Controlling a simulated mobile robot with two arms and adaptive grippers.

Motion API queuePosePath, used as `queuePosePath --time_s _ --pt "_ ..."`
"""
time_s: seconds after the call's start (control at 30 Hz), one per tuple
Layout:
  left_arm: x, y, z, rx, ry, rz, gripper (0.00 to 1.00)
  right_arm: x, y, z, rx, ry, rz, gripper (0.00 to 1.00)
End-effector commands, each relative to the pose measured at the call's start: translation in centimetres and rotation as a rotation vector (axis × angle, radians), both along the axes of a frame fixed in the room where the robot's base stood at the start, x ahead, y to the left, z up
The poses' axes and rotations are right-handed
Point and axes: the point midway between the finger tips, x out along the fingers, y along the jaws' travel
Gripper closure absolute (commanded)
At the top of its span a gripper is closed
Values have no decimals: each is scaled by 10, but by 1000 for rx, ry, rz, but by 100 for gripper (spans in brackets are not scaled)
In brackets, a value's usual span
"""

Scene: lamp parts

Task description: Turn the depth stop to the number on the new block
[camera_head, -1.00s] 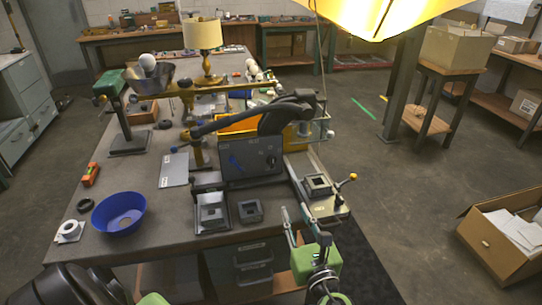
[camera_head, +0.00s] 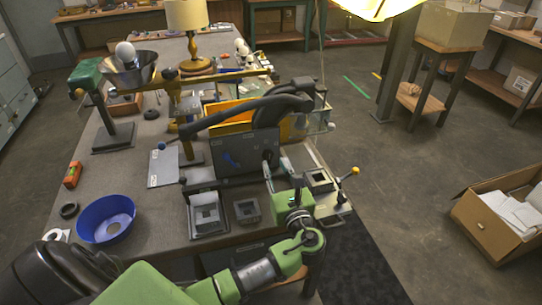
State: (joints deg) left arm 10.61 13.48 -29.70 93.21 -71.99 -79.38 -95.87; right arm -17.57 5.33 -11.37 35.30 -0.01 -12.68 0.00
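The bench machine has a dark grey front panel (camera_head: 230,160) with a small dark round knob (camera_head: 267,155) near its right edge; I cannot tell for sure that this is the depth stop. A square dark block (camera_head: 246,211) with a hole lies on the bench. A similar block (camera_head: 319,179) sits on the machine's plate, and another is in a grey tray (camera_head: 207,220). No number is readable on any block. My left gripper (camera_head: 277,168) is open, its two fingers pointing at the panel's right edge close to the knob; contact cannot be told. My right gripper is not in view.
A lever with a yellow ball (camera_head: 355,171) stands right of the plate. A blue bowl (camera_head: 106,219), a dark ring (camera_head: 68,210) and an orange level (camera_head: 73,174) lie at the left. A brass lamp (camera_head: 188,40) stands behind. A cardboard box (camera_head: 505,215) is on the floor right.

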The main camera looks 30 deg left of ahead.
Motion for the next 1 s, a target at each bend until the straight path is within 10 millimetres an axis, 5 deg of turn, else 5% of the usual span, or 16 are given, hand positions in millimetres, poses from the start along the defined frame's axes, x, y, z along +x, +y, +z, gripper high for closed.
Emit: queuePosePath --time_s 0.3,0.67,0.8,1.0 --pt "28 33 0 -1 -1 0 74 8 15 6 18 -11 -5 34" --pt "32 37 0 -1 -1 -1 74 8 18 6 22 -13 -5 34" --pt "32 37 0 -1 0 -1 100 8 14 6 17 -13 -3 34" --pt "32 36 -1 -2 -1 -1 100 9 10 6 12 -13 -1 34"
